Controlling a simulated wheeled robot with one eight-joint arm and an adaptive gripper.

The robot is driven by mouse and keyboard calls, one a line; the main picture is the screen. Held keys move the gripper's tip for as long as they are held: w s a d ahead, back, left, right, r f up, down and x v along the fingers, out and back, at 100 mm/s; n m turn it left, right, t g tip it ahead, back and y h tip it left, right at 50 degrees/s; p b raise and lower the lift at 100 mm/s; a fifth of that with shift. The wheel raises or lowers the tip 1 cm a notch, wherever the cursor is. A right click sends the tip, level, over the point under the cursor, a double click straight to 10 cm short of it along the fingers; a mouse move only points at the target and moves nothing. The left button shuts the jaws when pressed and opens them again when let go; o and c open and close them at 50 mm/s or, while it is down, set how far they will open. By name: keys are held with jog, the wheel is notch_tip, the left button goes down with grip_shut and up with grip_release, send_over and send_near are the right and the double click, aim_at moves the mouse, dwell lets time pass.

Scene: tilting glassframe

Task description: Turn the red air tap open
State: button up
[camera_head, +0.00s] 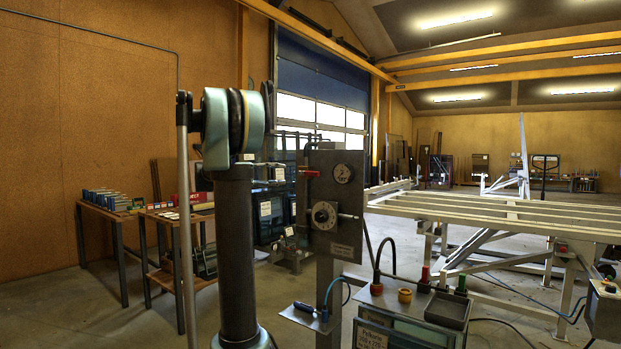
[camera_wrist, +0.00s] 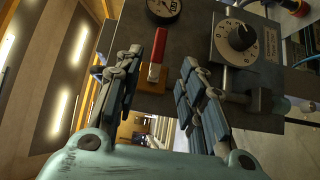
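The red air tap shows in the wrist view as a flat red lever (camera_wrist: 157,46) with a pale lower end, at the edge of the grey panel (camera_wrist: 197,22). My gripper (camera_wrist: 161,60) is open, one finger on each side of the lever in the wrist view. I see gaps between the lever and both fingers; the depth between them is hard to tell. In the head view my arm stands left of the panel, and I cannot make out the fingers there.
A round gauge (camera_head: 343,173) and a numbered dial (camera_head: 324,215) with a metal rod sit on the panel. The dial (camera_wrist: 238,36) is close to my right finger in the wrist view. A bench (camera_head: 160,220) stands left, a pale frame table (camera_head: 500,212) right.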

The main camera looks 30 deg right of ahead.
aim_at(309, 174)
jog(key=x, duration=1.2)
jog(key=shift+s+d, duration=0.15)
jog(key=shift+d, duration=0.2)
grip_shut()
